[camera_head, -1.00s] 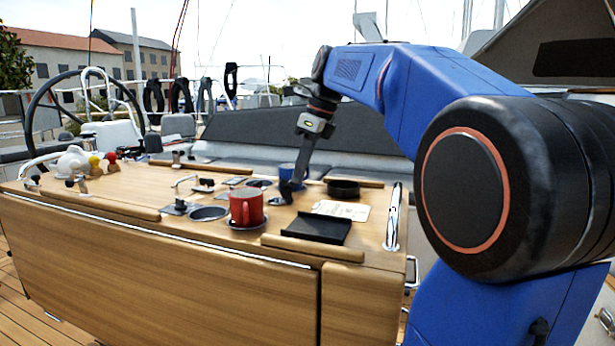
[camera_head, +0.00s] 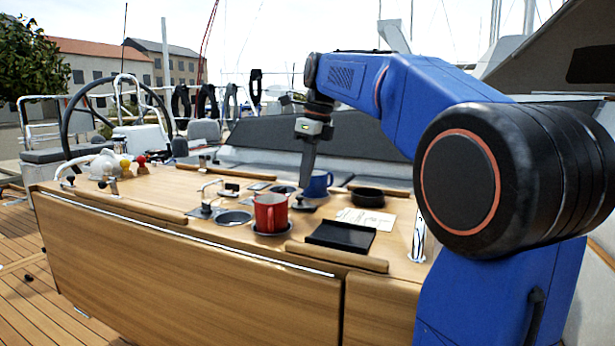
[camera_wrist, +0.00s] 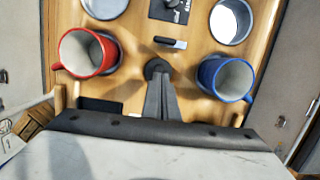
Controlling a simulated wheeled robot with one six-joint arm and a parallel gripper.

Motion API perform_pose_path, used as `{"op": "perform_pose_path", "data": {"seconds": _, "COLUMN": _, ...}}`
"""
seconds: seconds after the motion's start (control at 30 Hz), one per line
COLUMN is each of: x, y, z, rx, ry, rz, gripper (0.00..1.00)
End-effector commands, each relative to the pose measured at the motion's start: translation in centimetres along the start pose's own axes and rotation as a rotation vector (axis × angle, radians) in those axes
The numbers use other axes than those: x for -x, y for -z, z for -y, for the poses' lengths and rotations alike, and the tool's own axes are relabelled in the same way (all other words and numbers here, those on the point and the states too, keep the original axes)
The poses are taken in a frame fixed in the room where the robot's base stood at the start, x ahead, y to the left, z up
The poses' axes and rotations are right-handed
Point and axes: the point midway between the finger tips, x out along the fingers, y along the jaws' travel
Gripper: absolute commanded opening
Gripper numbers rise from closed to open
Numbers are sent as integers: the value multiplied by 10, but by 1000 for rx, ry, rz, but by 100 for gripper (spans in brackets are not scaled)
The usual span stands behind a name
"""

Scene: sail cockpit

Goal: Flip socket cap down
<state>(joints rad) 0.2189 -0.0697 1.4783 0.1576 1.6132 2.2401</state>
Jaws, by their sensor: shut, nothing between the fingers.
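A small dark round fitting (camera_wrist: 157,68), which looks like the socket with its cap, sits on the wooden table (camera_wrist: 132,36) between a red mug (camera_wrist: 88,53) and a blue mug (camera_wrist: 225,79). In the head view a low round fitting (camera_head: 303,207) shows between the mugs, below my fingers. My gripper (camera_head: 306,182) points down, shut and empty, with its tips close to the fitting; it also shows in the wrist view (camera_wrist: 160,82). The fingers partly cover the fitting. I cannot tell whether they touch it or how the cap stands.
The red mug (camera_head: 270,212) and blue mug (camera_head: 318,183) stand close on either side. A black tray (camera_head: 341,236), a paper (camera_head: 366,217) and a black round dish (camera_head: 368,197) lie to the right. Empty cup holders (camera_wrist: 231,20) and a black panel (camera_wrist: 170,11) lie beyond.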

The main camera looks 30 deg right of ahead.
Motion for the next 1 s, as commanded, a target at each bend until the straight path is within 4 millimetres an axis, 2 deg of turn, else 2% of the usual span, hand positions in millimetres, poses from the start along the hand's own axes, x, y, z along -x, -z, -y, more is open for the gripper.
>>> {"op": "perform_pose_path", "data": {"seconds": 0.47, "x": 15, "y": -3, "z": 0, "rx": 0, "ry": 0, "rz": 1, "gripper": 0}}
{"op": "perform_pose_path", "data": {"seconds": 0.87, "x": 17, "y": -2, "z": 0, "rx": 0, "ry": 0, "rz": 1, "gripper": 0}}
{"op": "perform_pose_path", "data": {"seconds": 1.0, "x": 28, "y": 1, "z": 1, "rx": 0, "ry": 2, "rz": 2, "gripper": 0}}
